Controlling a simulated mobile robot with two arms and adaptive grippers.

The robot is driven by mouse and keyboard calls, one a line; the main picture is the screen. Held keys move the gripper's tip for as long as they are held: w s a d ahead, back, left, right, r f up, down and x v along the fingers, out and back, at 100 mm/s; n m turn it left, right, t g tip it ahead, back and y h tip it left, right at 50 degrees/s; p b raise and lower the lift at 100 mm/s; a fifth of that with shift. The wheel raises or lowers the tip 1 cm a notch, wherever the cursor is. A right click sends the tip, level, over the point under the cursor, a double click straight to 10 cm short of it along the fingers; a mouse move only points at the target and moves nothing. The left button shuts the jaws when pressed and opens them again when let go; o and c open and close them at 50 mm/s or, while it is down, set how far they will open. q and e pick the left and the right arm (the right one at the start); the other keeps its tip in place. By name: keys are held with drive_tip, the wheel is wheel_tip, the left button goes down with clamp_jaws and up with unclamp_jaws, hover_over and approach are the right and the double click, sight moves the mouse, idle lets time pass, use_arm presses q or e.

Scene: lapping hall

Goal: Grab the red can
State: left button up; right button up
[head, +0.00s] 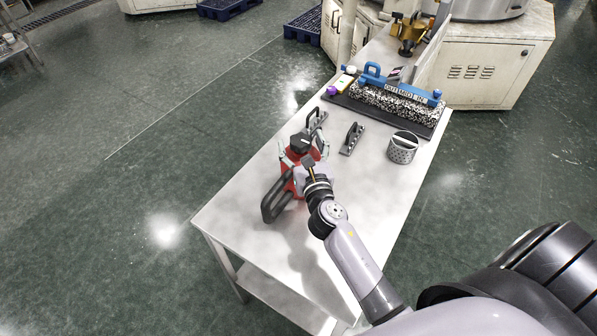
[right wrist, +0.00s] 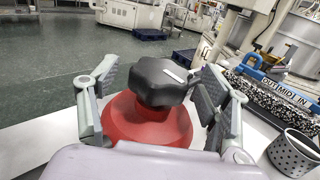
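The red can (head: 289,179) stands on the pale table, partly hidden behind my right gripper and wrist. In the right wrist view the red can (right wrist: 150,125) has a sloping red top and a black lobed cap (right wrist: 160,81). My right gripper (right wrist: 158,90) has its two fingers spread, one on each side of the cap, with gaps between them and the cap. I cannot tell whether the fingers touch the red body lower down. In the head view my right gripper (head: 305,160) is at the can's top. My left gripper is not in view.
The table (head: 235,210) also holds a dark loop-shaped thing (head: 272,203) beside the can, grey handled tools (head: 350,139), a perforated metal cup (head: 402,150), and a black mat (head: 427,129) with a blue-handled item (head: 405,90). The table's near left is clear.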

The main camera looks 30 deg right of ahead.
clamp_jaws()
idle(0.8)
drive_tip(key=shift+r, duration=0.15)
